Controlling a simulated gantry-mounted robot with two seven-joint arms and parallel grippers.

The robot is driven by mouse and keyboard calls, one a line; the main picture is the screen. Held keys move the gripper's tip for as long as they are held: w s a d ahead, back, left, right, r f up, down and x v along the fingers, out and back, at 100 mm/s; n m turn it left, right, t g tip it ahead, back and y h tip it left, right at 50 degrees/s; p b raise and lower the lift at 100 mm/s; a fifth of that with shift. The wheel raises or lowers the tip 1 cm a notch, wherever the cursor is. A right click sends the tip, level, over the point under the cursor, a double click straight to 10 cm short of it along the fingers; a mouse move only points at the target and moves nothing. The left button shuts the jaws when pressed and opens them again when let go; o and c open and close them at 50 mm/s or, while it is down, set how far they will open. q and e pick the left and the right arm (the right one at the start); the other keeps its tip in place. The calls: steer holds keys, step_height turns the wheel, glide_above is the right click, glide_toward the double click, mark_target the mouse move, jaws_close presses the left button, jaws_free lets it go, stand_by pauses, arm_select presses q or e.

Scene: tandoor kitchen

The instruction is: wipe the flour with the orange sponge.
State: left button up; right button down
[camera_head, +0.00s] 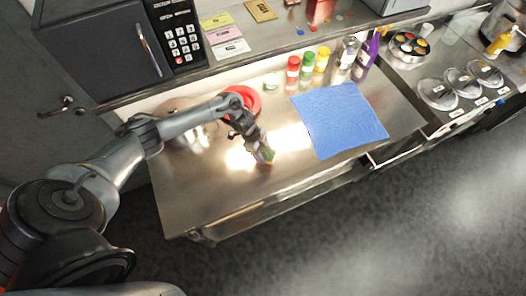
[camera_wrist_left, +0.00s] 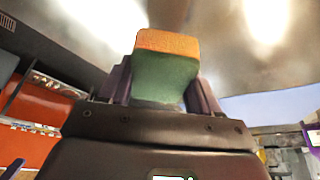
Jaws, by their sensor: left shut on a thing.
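My left gripper (camera_head: 259,147) is shut on the sponge (camera_head: 267,155), low over the steel counter (camera_head: 200,190) near its middle. In the left wrist view the sponge (camera_wrist_left: 165,72) sits between the two fingers, with an orange layer at its far end and a green layer nearer the gripper. I cannot tell whether the sponge touches the counter. I cannot tell flour apart from the bright glare on the steel. My right gripper is not in view.
A blue cloth (camera_head: 343,120) lies right of the gripper. A red round dish (camera_head: 243,99) is behind it. Red (camera_head: 293,68), green (camera_head: 308,66) and yellow (camera_head: 322,59) bottles stand along the back. The counter's front left is clear.

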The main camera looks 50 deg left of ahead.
arm_select(q)
steer(key=shift+r+p, duration=0.45)
steer(key=shift+r, duration=0.5)
steer(key=shift+r+p, duration=0.35)
steer(key=shift+r, duration=0.55)
